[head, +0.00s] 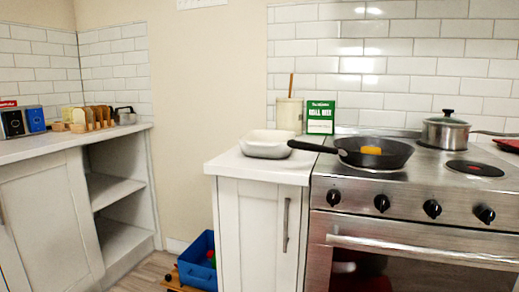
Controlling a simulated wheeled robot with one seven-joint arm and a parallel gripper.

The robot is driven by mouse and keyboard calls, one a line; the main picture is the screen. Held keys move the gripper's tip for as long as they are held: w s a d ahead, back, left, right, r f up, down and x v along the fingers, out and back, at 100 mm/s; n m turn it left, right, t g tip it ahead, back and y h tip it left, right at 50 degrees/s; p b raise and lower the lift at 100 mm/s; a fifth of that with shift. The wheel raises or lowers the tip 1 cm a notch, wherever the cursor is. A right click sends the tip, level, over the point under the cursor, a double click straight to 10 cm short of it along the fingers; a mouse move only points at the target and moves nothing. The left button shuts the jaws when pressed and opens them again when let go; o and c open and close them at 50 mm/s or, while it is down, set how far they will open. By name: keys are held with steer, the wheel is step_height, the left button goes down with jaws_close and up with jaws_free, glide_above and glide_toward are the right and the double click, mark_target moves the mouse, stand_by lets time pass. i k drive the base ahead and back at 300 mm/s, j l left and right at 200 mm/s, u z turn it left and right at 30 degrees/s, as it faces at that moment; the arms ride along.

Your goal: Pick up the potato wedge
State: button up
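A small orange-yellow piece, which looks like the potato wedge (371,150), lies in a black frying pan (396,159) in the head view. The pan rests on the left part of the stove top. Its long dark handle points left over the small white counter. My gripper does not show in this view, so its state and its distance from the wedge cannot be seen.
A white dish (266,146), a beige utensil pot (289,116) and a green box (321,117) stand left of the pan. A lidded metal pot (445,132) is behind right. A blue bin (199,262) sits on the floor between the cabinets.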

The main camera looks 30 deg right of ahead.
mark_target(365, 150)
steer(key=z, duration=1.65)
